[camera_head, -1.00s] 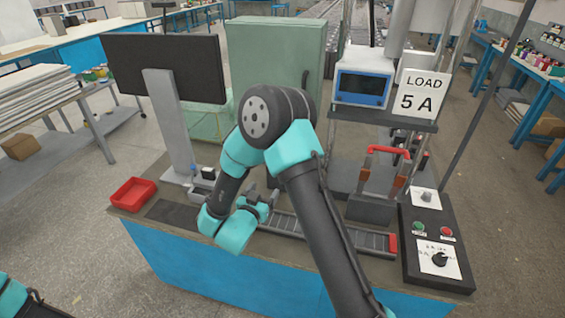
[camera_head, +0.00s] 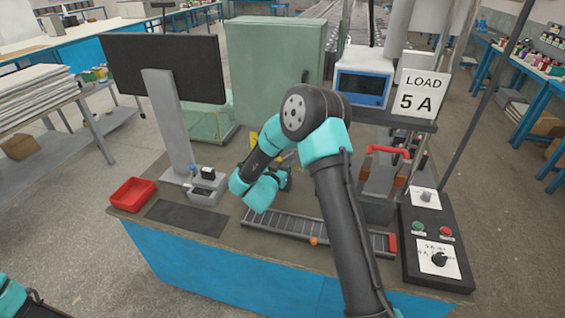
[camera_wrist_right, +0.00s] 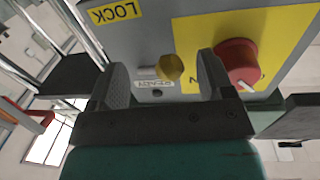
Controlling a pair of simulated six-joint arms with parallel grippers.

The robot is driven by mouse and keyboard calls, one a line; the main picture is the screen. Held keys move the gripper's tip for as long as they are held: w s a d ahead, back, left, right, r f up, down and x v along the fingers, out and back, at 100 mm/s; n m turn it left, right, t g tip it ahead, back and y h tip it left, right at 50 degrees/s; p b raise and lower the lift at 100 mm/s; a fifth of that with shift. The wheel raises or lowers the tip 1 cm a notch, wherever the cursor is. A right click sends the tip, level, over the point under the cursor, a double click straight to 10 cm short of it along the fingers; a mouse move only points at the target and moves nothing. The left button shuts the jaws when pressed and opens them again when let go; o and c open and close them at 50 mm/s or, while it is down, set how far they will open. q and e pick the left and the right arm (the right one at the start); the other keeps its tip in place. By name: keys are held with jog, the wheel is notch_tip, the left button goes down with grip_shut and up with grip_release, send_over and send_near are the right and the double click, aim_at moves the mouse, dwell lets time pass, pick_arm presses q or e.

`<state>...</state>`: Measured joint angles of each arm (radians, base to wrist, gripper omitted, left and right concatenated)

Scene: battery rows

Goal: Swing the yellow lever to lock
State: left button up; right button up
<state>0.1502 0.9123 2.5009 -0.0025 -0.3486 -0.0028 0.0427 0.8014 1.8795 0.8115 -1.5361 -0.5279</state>
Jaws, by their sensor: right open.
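In the right wrist view, a yellow six-sided knob (camera_wrist_right: 170,67), which looks like the lever's end seen head-on, stands out from a grey panel (camera_wrist_right: 150,30). My right gripper (camera_wrist_right: 163,78) is open, with a finger on either side of the knob in that view. I cannot tell whether they touch it. A yellow LOCK label (camera_wrist_right: 116,12), upside down, is up and left of the knob. In the head view my right gripper (camera_head: 286,172) is by the foot of the green cabinet (camera_head: 275,65), partly hidden by its arm. My left gripper is out of view.
A red knob (camera_wrist_right: 236,62) on a yellow plate (camera_wrist_right: 285,25) is close to the right finger. In the head view, a roller track (camera_head: 275,223), red tray (camera_head: 132,193), monitor (camera_head: 165,65), red-handled switch (camera_head: 388,150) and control box (camera_head: 437,230) crowd the bench.

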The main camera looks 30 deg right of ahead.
jog(key=shift+w+d, duration=0.4)
jog(key=shift+d, duration=0.15)
jog(key=shift+c, duration=0.5)
jog(key=c, duration=0.8)
